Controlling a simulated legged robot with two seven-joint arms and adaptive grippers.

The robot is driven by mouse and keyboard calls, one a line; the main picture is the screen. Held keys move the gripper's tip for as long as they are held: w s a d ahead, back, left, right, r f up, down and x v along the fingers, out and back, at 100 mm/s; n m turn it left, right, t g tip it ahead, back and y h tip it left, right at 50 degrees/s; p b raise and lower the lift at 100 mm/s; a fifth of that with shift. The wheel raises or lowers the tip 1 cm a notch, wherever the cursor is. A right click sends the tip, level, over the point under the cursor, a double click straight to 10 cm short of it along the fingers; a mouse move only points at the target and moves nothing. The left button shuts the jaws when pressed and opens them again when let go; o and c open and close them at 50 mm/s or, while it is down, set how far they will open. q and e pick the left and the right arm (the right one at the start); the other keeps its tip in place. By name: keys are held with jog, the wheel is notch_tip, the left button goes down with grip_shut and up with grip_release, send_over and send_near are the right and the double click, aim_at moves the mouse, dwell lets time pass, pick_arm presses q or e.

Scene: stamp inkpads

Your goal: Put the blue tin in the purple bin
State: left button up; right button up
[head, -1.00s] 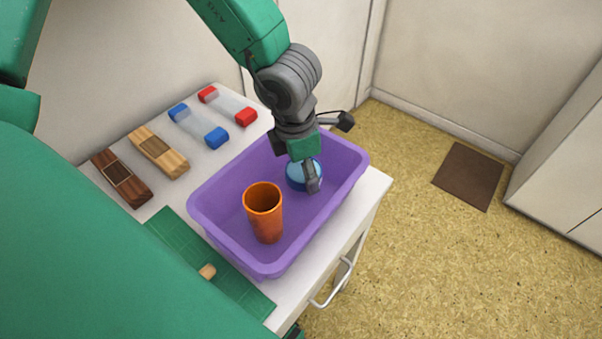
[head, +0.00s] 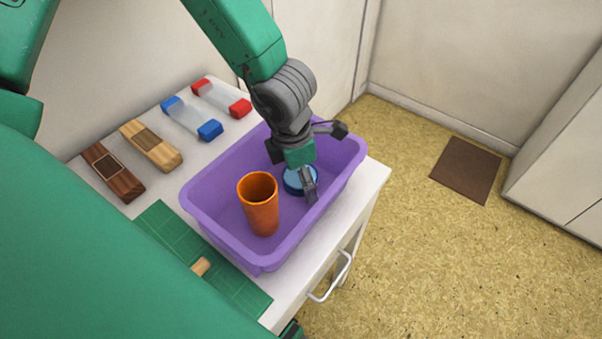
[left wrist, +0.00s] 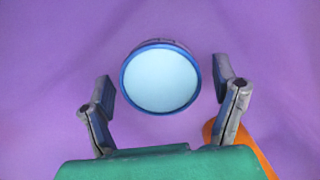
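The blue tin (head: 293,182) is inside the purple bin (head: 222,238), behind and right of the orange cup (head: 258,207), and appears to rest on the bin floor. In the left wrist view the tin (left wrist: 160,80) shows its round pale top and dark blue rim against the purple bin floor (left wrist: 60,60). My left gripper (head: 303,176) reaches down into the bin over the tin. In the left wrist view my left gripper (left wrist: 163,86) is open, with a finger on each side of the tin and visible gaps to it. My right gripper is not in view.
The orange cup stands upright in the bin and its edge shows at the lower right of the wrist view. Left of the bin lie a green mat (head: 170,232) with a small wooden piece (head: 201,267), and several blocks and stamp pads along the wall.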

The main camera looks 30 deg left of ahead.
aim_at(294, 178)
pick_arm(q)
notch_tip(294, 178, up, 12)
jog(key=s+p, duration=0.1)
jog(key=p, duration=0.4)
jog(key=shift+s+a, duration=0.15)
jog(key=shift+a, duration=0.2)
jog(key=shift+r, duration=0.1)
